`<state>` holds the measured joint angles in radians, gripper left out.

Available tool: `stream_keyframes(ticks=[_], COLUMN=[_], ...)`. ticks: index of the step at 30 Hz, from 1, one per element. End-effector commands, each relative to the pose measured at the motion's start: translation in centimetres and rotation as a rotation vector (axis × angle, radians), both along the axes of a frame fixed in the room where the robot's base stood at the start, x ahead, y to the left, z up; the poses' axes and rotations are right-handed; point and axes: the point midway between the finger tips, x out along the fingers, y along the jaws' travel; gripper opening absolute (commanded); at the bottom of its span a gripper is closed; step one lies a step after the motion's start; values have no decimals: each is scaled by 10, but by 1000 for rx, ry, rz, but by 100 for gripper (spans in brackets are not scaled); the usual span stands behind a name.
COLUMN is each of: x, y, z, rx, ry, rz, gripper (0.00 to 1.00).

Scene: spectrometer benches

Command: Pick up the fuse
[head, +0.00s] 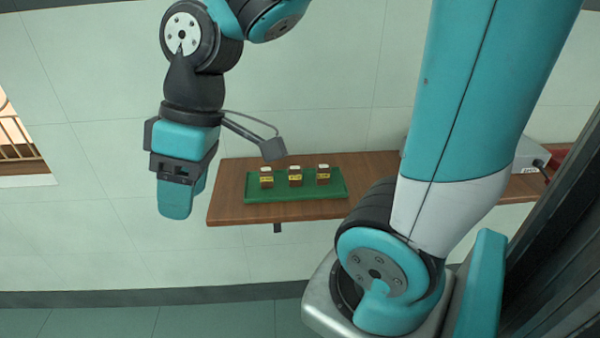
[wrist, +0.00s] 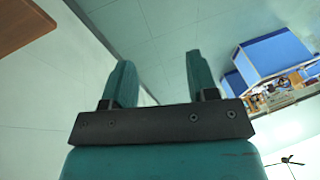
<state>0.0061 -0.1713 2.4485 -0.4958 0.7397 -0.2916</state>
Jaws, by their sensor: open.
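Three small brown blocks with yellow bands and pale tops, which look like fuses, stand upright in a row on a green tray (head: 295,195). They are a left one (head: 266,177), a middle one (head: 295,176) and a right one (head: 323,174). I cannot tell whether they differ. My gripper (head: 175,213) hangs fingers down to the left of the shelf, apart from the tray. In the wrist view my gripper (wrist: 160,80) shows two teal fingers spread apart with nothing between them.
The tray lies on a brown wooden wall shelf (head: 228,190); its edge also shows in the wrist view (wrist: 20,22). A grey device (head: 533,155) sits at the shelf's right end. My arm hides part of the shelf. A window opening (head: 22,150) is at far left.

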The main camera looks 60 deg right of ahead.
Motion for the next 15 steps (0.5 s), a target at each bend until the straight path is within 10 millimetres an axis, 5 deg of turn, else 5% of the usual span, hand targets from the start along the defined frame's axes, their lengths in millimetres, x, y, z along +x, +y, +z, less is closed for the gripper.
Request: stream_keyframes(ticks=[3,6,12,15], x=[50,72,65,50], y=[-77,-152,-292,-337], z=[-11,-22,-47,-57], rx=[-11,-28,-69,-89], ry=[-51,-101,-191,-222], rz=[-30,-30,-17,-9], gripper=[53,53,53,53])
